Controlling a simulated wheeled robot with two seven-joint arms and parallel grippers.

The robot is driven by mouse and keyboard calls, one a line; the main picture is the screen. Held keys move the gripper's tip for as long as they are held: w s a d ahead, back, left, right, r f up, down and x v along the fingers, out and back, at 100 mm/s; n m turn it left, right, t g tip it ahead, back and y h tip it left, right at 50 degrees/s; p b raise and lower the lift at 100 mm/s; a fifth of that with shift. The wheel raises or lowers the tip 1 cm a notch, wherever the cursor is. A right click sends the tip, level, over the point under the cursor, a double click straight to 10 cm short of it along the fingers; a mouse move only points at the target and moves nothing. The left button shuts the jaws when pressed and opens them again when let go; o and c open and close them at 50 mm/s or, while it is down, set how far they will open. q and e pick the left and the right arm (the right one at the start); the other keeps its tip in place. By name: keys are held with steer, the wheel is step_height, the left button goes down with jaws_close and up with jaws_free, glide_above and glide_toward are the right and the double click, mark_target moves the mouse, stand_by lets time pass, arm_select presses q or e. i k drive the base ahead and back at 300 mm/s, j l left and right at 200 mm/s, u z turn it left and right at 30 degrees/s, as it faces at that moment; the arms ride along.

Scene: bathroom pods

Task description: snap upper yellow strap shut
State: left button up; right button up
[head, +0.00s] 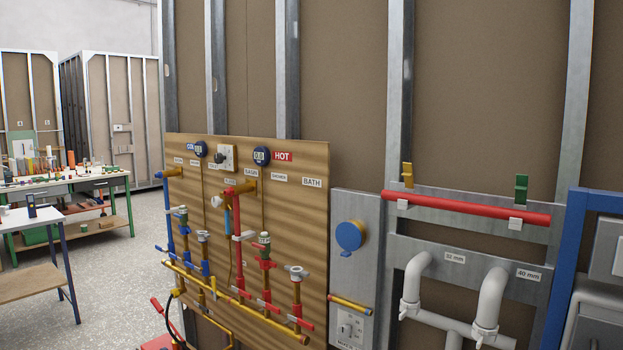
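The upper yellow strap (407,174) stands upright above the left part of the red pipe (465,208). It looks open, with its top swung up and away from the pipe. A white clip base (402,204) shows at the pipe just below it. A green strap (521,189) stands up in the same way at the pipe's right part, above another white clip base (515,224). The red pipe runs across a grey metal rail. Neither of my grippers shows in the head view.
Left of the straps is a wooden panel (190,149) with valves and coloured pipes. A grey plate with a blue round cover (351,235) lies between. Grey drain pipes (489,300) stick out below the red pipe. A blue frame (565,270) stands at right. Workbenches are far left.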

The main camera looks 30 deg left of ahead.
mark_target(408, 173)
steer(key=u, duration=0.6)
steer(key=z, duration=0.45)
steer(key=i+j+z, duration=0.1)
steer(key=j+z, duration=0.7)
steer(key=i+j+z, duration=0.1)
steer(key=j+z, duration=0.4)
steer(key=j, duration=0.4)
steer(key=k+j+z, duration=0.1)
steer(key=j, duration=0.45)
steer(key=k+j, duration=0.15)
steer(key=j, duration=0.35)
steer(key=i+z, duration=0.05)
